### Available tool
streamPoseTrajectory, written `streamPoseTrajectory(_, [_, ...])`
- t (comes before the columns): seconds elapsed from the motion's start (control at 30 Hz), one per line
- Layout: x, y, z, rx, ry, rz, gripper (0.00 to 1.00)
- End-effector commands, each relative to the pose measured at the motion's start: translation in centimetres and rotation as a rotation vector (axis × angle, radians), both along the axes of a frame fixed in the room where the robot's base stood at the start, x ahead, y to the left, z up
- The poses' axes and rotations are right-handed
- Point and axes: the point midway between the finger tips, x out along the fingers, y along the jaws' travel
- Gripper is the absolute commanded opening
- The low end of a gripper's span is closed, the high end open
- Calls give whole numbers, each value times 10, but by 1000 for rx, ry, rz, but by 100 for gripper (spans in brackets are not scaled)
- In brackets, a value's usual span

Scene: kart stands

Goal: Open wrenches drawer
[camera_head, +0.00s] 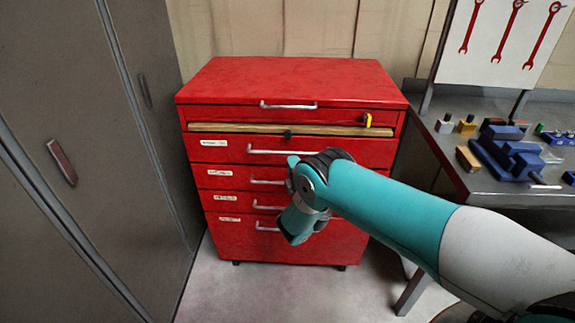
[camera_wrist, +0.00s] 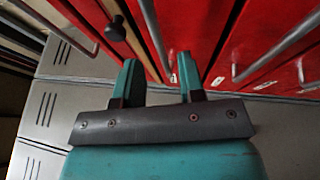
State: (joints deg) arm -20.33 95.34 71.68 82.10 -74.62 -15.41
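A red drawer cabinet (camera_head: 272,85) stands against the back wall, with labelled drawers, each with a silver handle. The label text is too small to read, so I cannot tell which drawer is the wrenches drawer. All the labelled drawers look shut. The upper labelled drawer's handle (camera_wrist: 152,30) shows between the fingertips; I cannot tell the depth gap. Another handle (camera_wrist: 240,72) is to the right.
Above the drawers is a wooden board (camera_head: 240,128) with a black knob (camera_head: 288,134) and a yellow item (camera_head: 367,119). A grey locker (camera_head: 70,120) stands close on the left. A metal workbench (camera_head: 480,178) with blue tools is on the right. The floor before the cabinet is clear.

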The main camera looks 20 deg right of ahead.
Motion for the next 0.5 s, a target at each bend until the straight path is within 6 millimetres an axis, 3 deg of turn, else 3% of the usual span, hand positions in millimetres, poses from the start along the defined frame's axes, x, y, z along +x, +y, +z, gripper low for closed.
streamPoseTrajectory(0.07, [1,0,-7,0,0,0,36])
streamPoseTrajectory(0.5, [40,0,10,5,0,-5,36])
